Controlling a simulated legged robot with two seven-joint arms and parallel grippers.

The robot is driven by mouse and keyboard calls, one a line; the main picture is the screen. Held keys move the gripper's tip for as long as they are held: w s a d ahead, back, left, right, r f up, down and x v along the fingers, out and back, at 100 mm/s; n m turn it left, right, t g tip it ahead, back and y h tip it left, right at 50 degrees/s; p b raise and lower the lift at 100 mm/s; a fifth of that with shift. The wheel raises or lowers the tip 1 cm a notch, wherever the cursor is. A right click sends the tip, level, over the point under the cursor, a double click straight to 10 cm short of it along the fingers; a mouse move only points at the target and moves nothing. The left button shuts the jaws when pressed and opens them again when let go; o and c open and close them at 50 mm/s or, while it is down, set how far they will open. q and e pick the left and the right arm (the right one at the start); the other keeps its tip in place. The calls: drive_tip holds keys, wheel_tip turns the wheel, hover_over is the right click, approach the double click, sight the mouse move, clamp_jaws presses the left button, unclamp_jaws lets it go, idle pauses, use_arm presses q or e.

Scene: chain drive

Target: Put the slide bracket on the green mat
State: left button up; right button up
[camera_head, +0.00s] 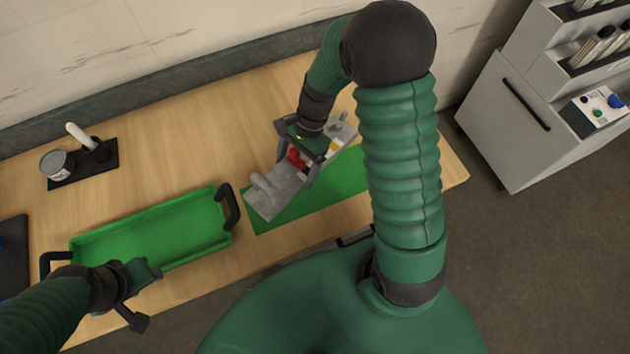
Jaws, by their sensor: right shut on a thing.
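The slide bracket (272,196) is a long grey metal part with red and yellow details. My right gripper (303,163) is shut on its middle from above. The bracket lies slantwise over the left and back part of the green mat (291,213). I cannot tell whether it touches the mat or is held just above it. My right arm hides the mat's right end. My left gripper (142,297) is open and empty, by the front edge of the green tray.
The green tray (160,238) with black handles stands left of the mat. A can (56,164) and a white-handled tool (82,137) are on a black pad (107,161) at the back left. A grey cabinet (510,125) stands beyond the table's right end.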

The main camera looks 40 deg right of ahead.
drive_tip(key=shift+s+d+r+m+t, duration=0.1)
drive_tip(key=shift+d+m+t, duration=0.1)
drive_tip(key=shift+m, duration=0.35)
drive_tip(key=shift+s+d+r+m+t, duration=0.1)
drive_tip(key=shift+m+t, duration=0.1)
drive_tip(key=shift+m, duration=0.35)
drive_tip(key=shift+s+d+m+t, duration=0.1)
drive_tip(key=shift+s+m+t, duration=0.15)
drive_tip(key=shift+m, duration=0.3)
drive_tip(key=shift+s+m+t, duration=0.1)
drive_tip(key=shift+m+t, duration=0.15)
drive_tip(key=shift+m, duration=0.3)
wheel_tip(320, 180, down, 4)
drive_tip(key=shift+f, duration=0.2)
drive_tip(key=f, duration=0.4)
drive_tip(key=shift+d+f+b, duration=0.3)
drive_tip(key=shift+d+f, duration=0.05)
drive_tip(key=shift+d, duration=0.05)
drive_tip(key=shift+f, duration=0.4)
drive_tip(key=shift+a, duration=0.35)
drive_tip(key=shift+f, duration=0.1)
drive_tip(key=o, duration=1.8)
drive_tip(key=shift+c, duration=0.2)
drive_tip(key=shift+o, duration=1.2)
use_arm(q)
drive_tip(key=shift+s+a+f, duration=0.2)
drive_tip(key=shift+a+f, duration=0.05)
drive_tip(key=shift+a, duration=0.25)
use_arm(e)
drive_tip(key=shift+d, duration=0.1)
